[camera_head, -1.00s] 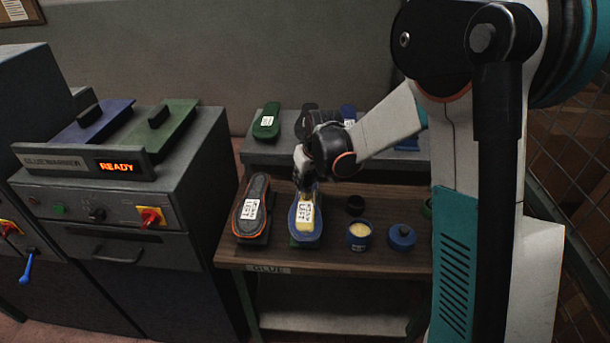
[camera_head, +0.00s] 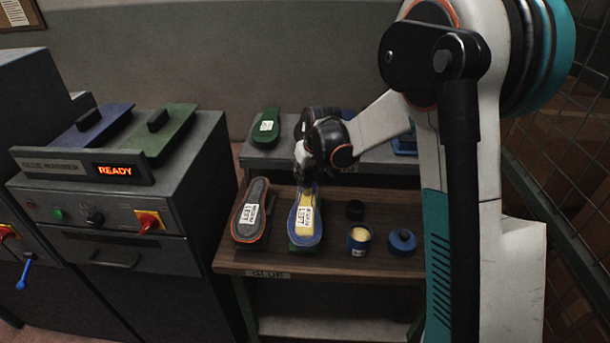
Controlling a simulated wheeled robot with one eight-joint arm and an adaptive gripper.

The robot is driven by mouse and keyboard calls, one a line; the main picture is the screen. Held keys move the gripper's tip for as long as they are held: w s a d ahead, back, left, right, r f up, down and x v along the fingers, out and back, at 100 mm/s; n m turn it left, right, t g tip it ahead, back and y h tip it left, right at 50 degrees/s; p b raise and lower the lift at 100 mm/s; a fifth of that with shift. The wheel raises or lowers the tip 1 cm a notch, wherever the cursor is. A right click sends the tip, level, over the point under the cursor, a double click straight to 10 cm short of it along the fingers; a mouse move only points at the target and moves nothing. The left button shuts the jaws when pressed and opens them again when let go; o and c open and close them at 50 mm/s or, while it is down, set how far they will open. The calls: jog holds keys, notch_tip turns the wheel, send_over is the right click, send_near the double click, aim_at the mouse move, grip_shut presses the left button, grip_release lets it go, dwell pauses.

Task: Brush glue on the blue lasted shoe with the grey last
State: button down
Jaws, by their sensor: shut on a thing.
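The blue lasted shoe (camera_head: 296,237) lies sole up on the table, with a white label reading LEFT. Pale yellow glue covers part of its sole, mostly on the right side and upper part. The colour of its last is hard to make out. My gripper (camera_head: 304,181) is low over the far end of this shoe, shut on a thin thing that looks like the glue brush; the brush is mostly hidden. An open blue glue pot (camera_head: 358,245) with pale glue stands to the right of the shoe.
A dark shoe with an orange edge (camera_head: 241,232) lies close on the left. A blue lid (camera_head: 402,243) and a small black cup (camera_head: 355,209) are on the right. Green (camera_head: 265,127) and blue pieces sit on the shelf behind. The glue warmer (camera_head: 115,169) reads READY.

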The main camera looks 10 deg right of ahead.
jog(key=shift+r, duration=0.15)
jog(key=shift+r+p, duration=1.7)
jog(key=shift+r, duration=1.2)
jog(key=shift+r, duration=0.1)
notch_tip(320, 180, up, 3)
jog(key=shift+f+p, duration=0.1)
jog(key=shift+p, duration=0.8)
